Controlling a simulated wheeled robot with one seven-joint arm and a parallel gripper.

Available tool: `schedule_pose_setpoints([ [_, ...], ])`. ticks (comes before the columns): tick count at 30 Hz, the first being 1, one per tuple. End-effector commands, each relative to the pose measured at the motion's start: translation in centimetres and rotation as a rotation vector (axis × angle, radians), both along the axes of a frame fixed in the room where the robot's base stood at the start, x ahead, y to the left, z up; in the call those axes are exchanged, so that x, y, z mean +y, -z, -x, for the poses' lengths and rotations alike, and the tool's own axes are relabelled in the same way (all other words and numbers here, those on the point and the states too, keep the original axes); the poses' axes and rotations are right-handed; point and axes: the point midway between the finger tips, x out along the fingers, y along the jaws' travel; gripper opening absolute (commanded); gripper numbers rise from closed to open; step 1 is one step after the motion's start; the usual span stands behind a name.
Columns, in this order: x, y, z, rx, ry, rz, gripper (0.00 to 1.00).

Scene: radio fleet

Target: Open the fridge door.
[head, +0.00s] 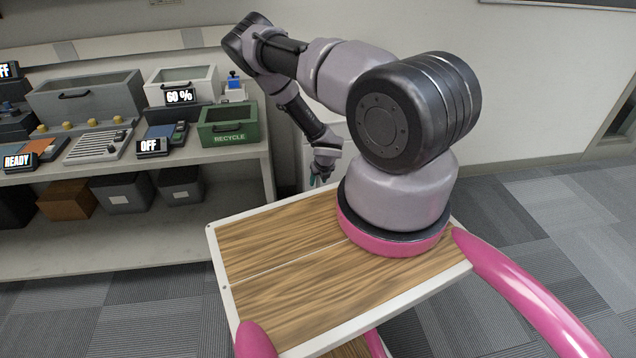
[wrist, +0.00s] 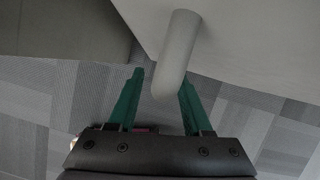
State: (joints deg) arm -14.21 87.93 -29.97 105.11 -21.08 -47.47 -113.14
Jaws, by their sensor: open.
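The fridge (head: 291,150) is a white cabinet, mostly hidden behind my arm in the head view. Its pale door surface (wrist: 240,35) fills the upper right of the wrist view. A thick rounded light-grey handle (wrist: 176,55) stands out from that surface. My gripper (wrist: 162,80) is open, with one green finger on each side of the handle's near end. I cannot tell whether either finger touches it. In the head view my gripper (head: 319,178) is small and low beside the fridge. The head view does not show whether the door is shut.
A shelf unit (head: 235,156) stands left of the fridge, holding a green recycle bin (head: 229,125), grey drawers (head: 88,97) and small devices with signs. Carpeted floor (head: 545,215) is open on the right.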

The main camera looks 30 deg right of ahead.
Motion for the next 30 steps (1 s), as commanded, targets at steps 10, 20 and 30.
schedule_pose_setpoints([
  [10,0.01,1.4,-0.56,0.0,0.001,-0.001,0.5],
  [20,0.01,1.36,-0.56,0.0,0.001,-0.001,0.0],
  [30,0.01,1.35,-0.56,0.0,0.001,-0.001,0.0],
])
